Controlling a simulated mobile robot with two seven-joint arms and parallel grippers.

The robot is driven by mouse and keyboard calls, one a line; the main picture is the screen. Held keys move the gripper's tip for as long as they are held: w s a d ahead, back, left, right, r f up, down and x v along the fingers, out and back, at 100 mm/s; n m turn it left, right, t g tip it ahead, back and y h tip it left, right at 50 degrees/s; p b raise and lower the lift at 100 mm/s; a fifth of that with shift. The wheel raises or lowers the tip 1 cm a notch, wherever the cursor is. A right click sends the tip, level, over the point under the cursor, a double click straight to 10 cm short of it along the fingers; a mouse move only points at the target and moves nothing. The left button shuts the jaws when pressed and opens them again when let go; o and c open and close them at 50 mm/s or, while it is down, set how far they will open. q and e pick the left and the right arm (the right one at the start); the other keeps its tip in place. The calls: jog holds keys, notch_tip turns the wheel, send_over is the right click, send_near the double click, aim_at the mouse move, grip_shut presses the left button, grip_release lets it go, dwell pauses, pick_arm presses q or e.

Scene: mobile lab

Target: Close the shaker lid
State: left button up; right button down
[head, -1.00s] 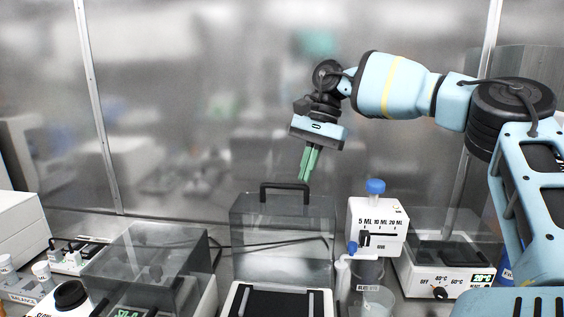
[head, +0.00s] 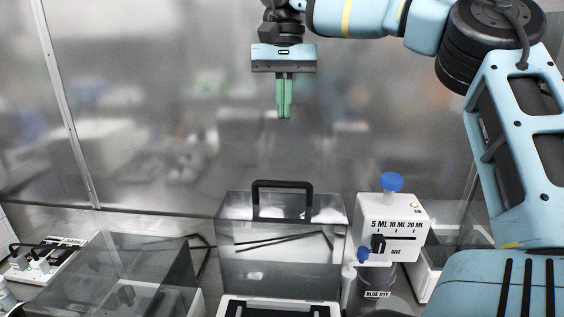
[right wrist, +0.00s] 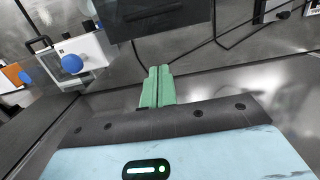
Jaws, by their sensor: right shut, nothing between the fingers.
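The shaker's clear lid (head: 281,242) stands raised at the bottom middle of the head view, with a black handle (head: 282,183) along its top edge. The shaker's white base (head: 231,306) with its dark platform shows below it, cut off by the frame. My right gripper (head: 284,112) points straight down with its green fingers shut and empty. In the head view it appears above the handle, with a clear gap between them. The shut fingertips (right wrist: 157,72) also show in the right wrist view. My left gripper is not in view.
A white dispenser (head: 390,222) with a blue cap stands just right of the lid. A clear-covered device (head: 120,275) is to the left. A white device (head: 430,262) at the right is partly hidden. A translucent wall rises behind the bench.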

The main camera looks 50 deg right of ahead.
send_near(283, 197)
jog(key=w+d+f, duration=0.1)
jog(key=w+d, duration=0.1)
jog(key=shift+s+a+f+p, duration=0.6)
jog(key=shift+s+a+p, duration=0.1)
jog(key=shift+s+a, duration=0.05)
jog(key=shift+s+a+f, duration=0.2)
jog(key=shift+s+a, duration=0.25)
jog(key=shift+a, duration=0.15)
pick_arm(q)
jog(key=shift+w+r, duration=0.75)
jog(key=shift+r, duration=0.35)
pick_arm(e)
jog(key=shift+f, duration=0.1)
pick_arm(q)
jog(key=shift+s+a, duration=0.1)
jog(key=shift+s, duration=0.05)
pick_arm(e)
jog(key=shift+s, duration=0.1)
